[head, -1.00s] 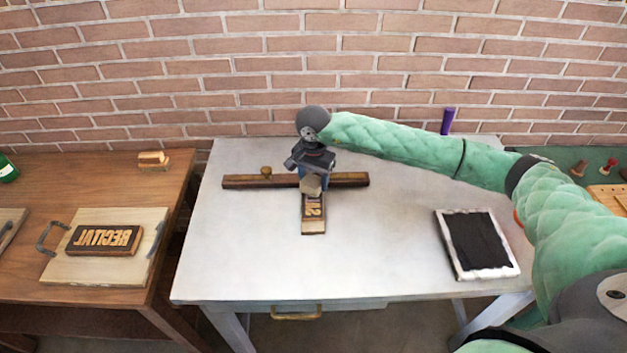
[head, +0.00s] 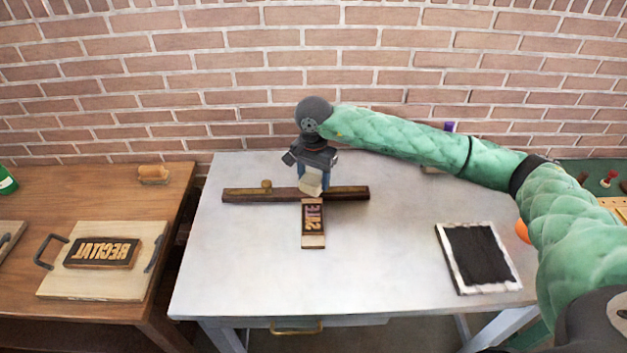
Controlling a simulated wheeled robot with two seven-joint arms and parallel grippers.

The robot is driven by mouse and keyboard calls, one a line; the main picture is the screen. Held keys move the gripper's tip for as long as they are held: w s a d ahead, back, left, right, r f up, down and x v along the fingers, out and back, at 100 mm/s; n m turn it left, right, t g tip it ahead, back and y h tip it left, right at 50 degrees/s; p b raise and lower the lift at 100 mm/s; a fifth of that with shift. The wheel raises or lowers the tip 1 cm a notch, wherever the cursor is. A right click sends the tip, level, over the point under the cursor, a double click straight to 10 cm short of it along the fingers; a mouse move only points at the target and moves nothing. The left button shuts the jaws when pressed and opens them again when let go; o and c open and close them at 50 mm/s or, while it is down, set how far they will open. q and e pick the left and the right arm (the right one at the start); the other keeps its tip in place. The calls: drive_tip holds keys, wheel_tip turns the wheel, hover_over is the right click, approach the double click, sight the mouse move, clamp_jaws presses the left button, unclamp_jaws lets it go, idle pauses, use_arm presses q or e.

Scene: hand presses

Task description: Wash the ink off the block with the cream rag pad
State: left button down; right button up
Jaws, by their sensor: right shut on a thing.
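The block (head: 313,222) lies on the pale table with its long side pointing toward me. Its dark face carries raised letters in reverse, and its near end is bare wood. My right gripper (head: 311,178) is above the block's far end, shut on the cream rag pad (head: 311,182). The pad is at or just above the far end of the block; I cannot tell whether it touches. The gripper and pad hide that end. My left gripper is not in view.
A dark wooden bar (head: 240,195) with a knob lies across the table at the block's far end. An ink slab (head: 476,254) with a pale frame lies at the right. The table's front is clear.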

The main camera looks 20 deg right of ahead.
drive_tip(key=shift+r, duration=0.1)
drive_tip(key=shift+r+b, duration=0.45)
drive_tip(key=shift+r, duration=0.9)
